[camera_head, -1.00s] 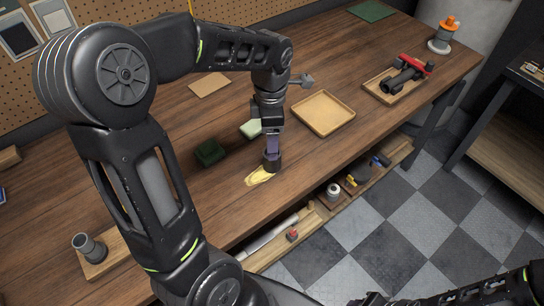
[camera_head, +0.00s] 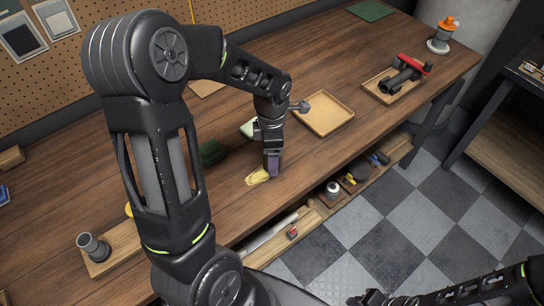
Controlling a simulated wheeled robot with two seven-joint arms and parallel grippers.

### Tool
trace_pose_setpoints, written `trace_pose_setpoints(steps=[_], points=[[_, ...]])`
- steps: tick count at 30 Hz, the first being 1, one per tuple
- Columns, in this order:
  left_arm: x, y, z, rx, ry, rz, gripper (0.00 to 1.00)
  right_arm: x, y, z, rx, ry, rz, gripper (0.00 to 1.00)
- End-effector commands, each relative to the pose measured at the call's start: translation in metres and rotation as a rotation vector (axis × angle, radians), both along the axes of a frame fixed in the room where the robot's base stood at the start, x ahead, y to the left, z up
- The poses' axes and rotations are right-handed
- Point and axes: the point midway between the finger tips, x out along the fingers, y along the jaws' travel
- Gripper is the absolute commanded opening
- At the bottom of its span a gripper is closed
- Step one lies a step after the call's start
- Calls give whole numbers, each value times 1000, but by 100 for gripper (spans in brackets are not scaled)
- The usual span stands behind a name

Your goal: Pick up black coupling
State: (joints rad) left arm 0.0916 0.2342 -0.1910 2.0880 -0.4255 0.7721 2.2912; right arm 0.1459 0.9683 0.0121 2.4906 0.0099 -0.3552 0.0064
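The arm of my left gripper (camera_head: 273,165) reaches over the table. Its purple-grey fingers point down just beside a yellow cloth-like piece (camera_head: 258,176). No separate dark piece is clear between the fingers, and their gap is hidden from this side. A dark round piece (camera_head: 358,169) shows on the shelf below the table edge; I cannot tell whether it is the black coupling. A dark grey pipe-like fitting (camera_head: 92,246) stands on a wooden board at the front left. My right gripper (camera_head: 384,298) is low at the bottom edge, partly cut off.
An empty wooden tray (camera_head: 323,114) lies right of my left gripper. Another tray (camera_head: 385,97) holds a black part with a red handle. A dark green block (camera_head: 211,152) lies left of the gripper. The lower shelf (camera_head: 320,208) holds several small parts.

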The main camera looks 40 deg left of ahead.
Motion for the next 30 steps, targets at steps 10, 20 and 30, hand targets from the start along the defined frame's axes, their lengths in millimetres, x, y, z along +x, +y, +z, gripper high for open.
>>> trace_pose_setpoints(steps=[10, 20, 30], points=[[0, 0, 0, 1, -1, 0, 71, 0, 0, 0, 0, 0, 0, 36], [0, 0, 0, 1, -1, 0, 61, 0, 0, 0, 0, 0, 0, 36], [0, 0, 0, 1, -1, 0, 33, 0, 0, 0, 0, 0, 0, 36]])
